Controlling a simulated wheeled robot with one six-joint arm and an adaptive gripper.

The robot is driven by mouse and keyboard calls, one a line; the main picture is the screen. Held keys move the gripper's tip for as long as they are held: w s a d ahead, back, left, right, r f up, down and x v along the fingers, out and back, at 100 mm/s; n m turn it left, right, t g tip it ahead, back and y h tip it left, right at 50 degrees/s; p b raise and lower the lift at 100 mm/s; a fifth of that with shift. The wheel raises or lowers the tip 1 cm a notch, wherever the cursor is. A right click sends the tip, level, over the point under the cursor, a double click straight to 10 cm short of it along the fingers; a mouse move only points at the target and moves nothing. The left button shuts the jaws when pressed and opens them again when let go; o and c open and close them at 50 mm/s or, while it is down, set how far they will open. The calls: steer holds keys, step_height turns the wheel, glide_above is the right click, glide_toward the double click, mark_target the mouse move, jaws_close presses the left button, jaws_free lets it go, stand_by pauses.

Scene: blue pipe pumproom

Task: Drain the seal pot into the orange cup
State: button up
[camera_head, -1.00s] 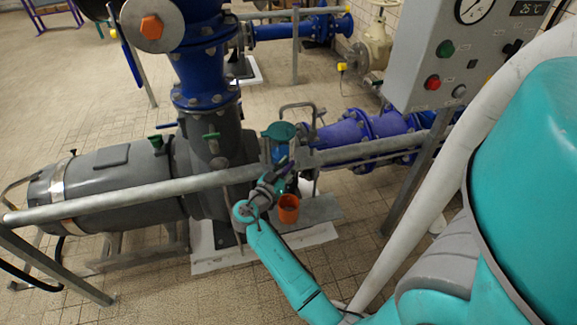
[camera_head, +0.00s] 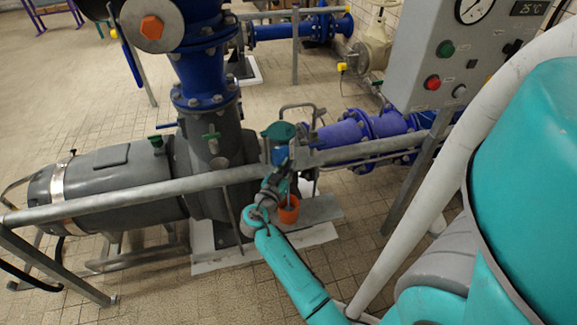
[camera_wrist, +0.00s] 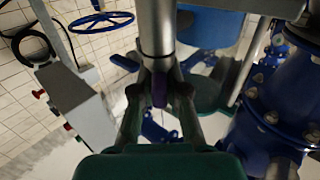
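The seal pot is blue with a teal lid (camera_head: 279,131) and stands beside the grey pump in the head view. A blue body (camera_wrist: 211,27), which looks like the pot, also shows at the top of the wrist view. The orange cup (camera_head: 288,212) stands upright below the pot on a grey ledge; its contents cannot be made out. My gripper (camera_head: 283,172) is between pot and cup, slightly above the cup. In the wrist view its fingers (camera_wrist: 159,84) close in on both sides of a small purple lever (camera_wrist: 158,92). The pot's outlet is hidden.
A grey handrail (camera_head: 130,197) crosses in front of the pump and passes close to my gripper. A control box (camera_head: 440,60) stands at the right. Blue flanged pipework (camera_head: 360,132) lies behind the pot. Tiled floor is open at the front left.

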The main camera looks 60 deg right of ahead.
steer(key=o, duration=0.3)
steer(key=shift+o, duration=0.2)
steer(key=shift+a, duration=0.1)
steer(key=a, duration=1.1)
steer(key=shift+a, duration=0.4)
